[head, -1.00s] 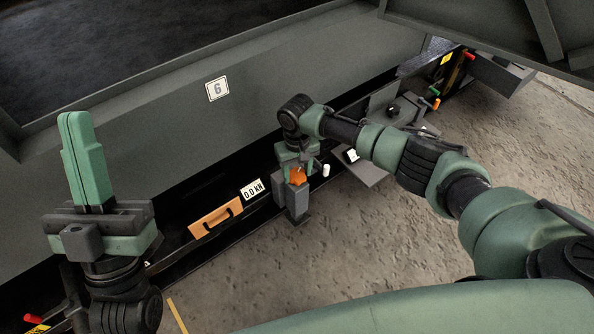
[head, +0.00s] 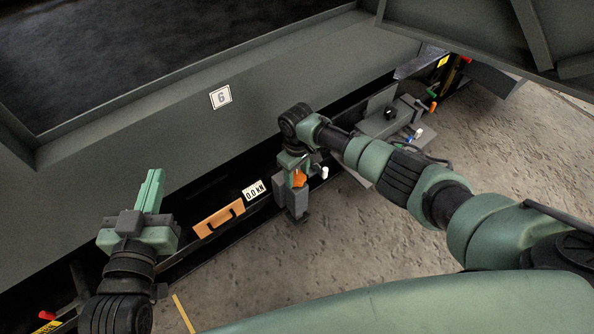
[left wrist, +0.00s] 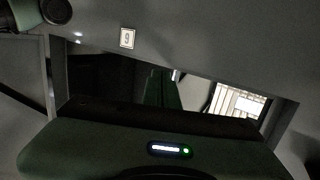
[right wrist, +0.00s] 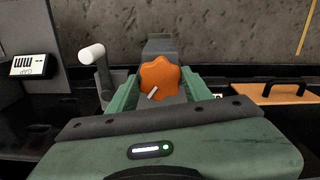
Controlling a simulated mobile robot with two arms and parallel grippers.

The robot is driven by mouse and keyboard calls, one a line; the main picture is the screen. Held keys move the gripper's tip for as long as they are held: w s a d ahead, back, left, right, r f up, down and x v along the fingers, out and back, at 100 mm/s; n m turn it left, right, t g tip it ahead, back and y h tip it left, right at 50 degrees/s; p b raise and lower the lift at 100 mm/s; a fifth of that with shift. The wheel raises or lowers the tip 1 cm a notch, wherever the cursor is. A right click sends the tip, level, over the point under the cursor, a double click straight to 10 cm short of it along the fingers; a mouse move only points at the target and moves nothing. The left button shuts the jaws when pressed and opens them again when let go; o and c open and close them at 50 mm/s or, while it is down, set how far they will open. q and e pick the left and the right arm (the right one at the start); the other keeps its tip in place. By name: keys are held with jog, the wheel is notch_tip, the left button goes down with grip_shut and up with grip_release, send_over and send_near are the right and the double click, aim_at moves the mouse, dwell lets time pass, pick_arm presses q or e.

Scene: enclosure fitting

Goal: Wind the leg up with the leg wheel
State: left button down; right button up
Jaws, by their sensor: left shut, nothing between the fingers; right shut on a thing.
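The leg wheel is an orange lobed knob (head: 299,179) on top of the grey leg housing (head: 297,204) at the enclosure's lower edge. In the right wrist view the wheel (right wrist: 161,76) sits between the two green fingers, with a small pale mark on it. My right gripper (head: 294,168) is shut on the wheel from above; its fingers partly hide it in the head view. A crank with a white grip (head: 325,172) stands beside it. My left gripper (head: 153,178) is shut and empty, held up by the enclosure wall at the left.
The enclosure wall bears a plate marked 6 (head: 221,97). Grey fittings (head: 389,120) lie further right. The stone floor (head: 350,235) in front is clear.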

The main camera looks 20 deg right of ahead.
jog(key=n, duration=0.2)
jog(key=shift+n+p, duration=0.3)
jog(key=shift+n, duration=0.1)
jog(key=n, duration=0.2)
jog(key=shift+n, duration=0.4)
jog(key=n, duration=0.2)
jog(key=shift+n, duration=0.3)
pick_arm(q)
notch_tip(320, 180, down, 6)
jog(key=s+a+g+y, duration=0.1)
jog(key=s+g, duration=0.1)
jog(key=g, duration=0.1)
pick_arm(e)
jog(key=n, duration=0.3)
jog(key=shift+n, duration=0.3)
jog(key=n, duration=0.3)
jog(key=shift+n, duration=0.3)
jog(key=n, duration=0.2)
jog(key=shift+n, duration=0.4)
jog(key=n, duration=0.3)
jog(key=shift+n, duration=0.3)
pick_arm(q)
notch_tip(320, 180, up, 6)
jog(key=w+d+t+h, duration=0.1)
jog(key=w+t, duration=0.1)
jog(key=shift+f+t+b, duration=0.15)
jog(key=shift+t+b, duration=0.25)
pick_arm(e)
jog(key=shift+n, duration=1.8)
